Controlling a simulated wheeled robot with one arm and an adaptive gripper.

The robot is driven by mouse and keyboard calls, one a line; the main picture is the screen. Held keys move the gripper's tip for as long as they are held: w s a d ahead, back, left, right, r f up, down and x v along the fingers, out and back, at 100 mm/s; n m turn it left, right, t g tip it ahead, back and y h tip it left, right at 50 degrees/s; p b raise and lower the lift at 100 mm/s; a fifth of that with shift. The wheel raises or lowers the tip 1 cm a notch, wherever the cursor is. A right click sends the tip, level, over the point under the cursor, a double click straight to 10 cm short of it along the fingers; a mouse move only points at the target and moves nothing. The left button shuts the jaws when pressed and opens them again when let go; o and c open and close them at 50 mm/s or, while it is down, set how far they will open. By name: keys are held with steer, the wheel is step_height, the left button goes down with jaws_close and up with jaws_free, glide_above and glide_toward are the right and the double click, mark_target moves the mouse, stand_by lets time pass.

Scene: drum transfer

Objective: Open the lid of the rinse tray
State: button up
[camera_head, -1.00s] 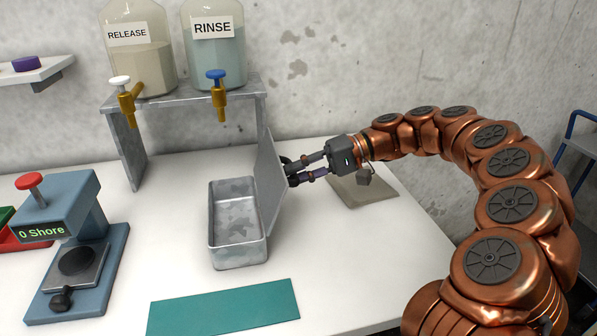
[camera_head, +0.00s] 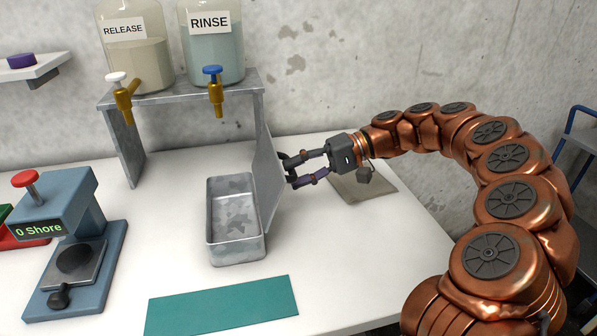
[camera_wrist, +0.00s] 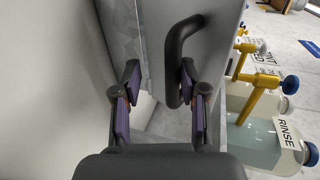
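The rinse tray (camera_head: 236,254) is a grey metal box on the white table, and its inside shows empty. Its lid (camera_head: 267,178) stands upright along the tray's right side. My gripper (camera_head: 291,170) is at the outer face of the lid, on its right. In the wrist view my gripper (camera_wrist: 159,95) has its two fingers apart. The lid's dark handle (camera_wrist: 174,60) shows between and beyond the fingers, nearer the right finger. I see no finger closed on the handle.
The RINSE bottle (camera_head: 212,48) and RELEASE bottle (camera_head: 137,55) stand on a metal rack (camera_head: 180,92) behind the tray. A hardness gauge (camera_head: 62,225) is at left, a teal mat (camera_head: 222,304) in front, and a grey-beige pad (camera_head: 362,188) right, under my gripper.

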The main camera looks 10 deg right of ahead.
steer(key=v, duration=0.7)
steer(key=shift+d, duration=0.25)
steer(key=shift+a+r, duration=0.1)
stand_by(0.5)
